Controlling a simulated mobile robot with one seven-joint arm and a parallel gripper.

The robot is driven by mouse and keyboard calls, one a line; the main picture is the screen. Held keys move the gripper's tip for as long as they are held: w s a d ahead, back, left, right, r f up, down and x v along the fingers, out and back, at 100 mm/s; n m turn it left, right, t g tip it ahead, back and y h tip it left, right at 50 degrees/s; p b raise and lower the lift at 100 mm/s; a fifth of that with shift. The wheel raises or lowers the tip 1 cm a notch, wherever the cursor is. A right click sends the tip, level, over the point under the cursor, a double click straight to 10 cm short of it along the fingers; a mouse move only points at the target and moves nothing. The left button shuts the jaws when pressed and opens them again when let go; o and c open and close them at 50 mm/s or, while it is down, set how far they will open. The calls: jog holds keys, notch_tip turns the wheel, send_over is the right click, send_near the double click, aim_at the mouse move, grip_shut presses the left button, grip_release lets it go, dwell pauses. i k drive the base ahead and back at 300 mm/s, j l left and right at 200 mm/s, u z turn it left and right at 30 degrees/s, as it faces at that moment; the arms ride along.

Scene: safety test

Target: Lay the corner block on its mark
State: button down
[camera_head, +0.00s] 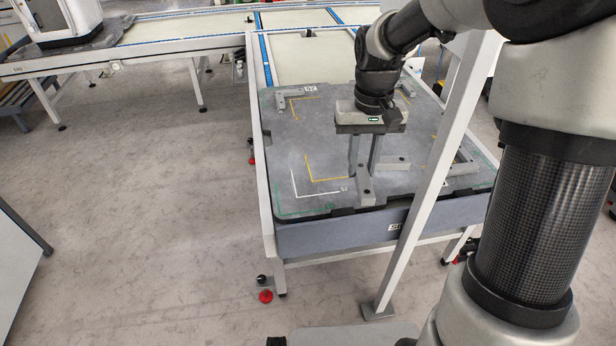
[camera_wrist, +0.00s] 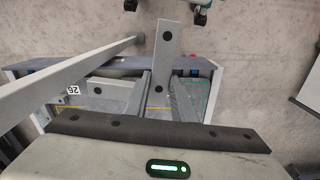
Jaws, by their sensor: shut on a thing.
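My gripper (camera_head: 363,172) points down over the front part of the grey table top (camera_head: 335,150). It is shut on a grey L-shaped corner block (camera_head: 365,191). One leg of the block points to the table's front edge, the other to the right. In the wrist view, the block (camera_wrist: 167,50) shows dark holes between my gripper's fingers (camera_wrist: 161,95) and overlaps the table edge and floor. I cannot tell the gap under it. Left of the block lie a yellow corner mark (camera_head: 315,180), a white corner mark (camera_head: 296,185) and a green corner mark (camera_head: 300,213).
Another grey corner block (camera_head: 290,97) lies at the back left by a label, and one (camera_head: 465,165) at the right. A slanted metal post (camera_head: 435,185) stands in front of the table's right part. Conveyors (camera_head: 305,57) run behind. The table's left middle is clear.

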aim_at(314, 180)
jog(key=i+j, duration=0.15)
jog(key=j, duration=0.25)
jog(key=i+j, duration=0.15)
jog(key=j, duration=0.25)
jog(key=i+j, duration=0.15)
jog(key=j, duration=0.25)
jog(key=i+j, duration=0.15)
jog(key=j, duration=0.25)
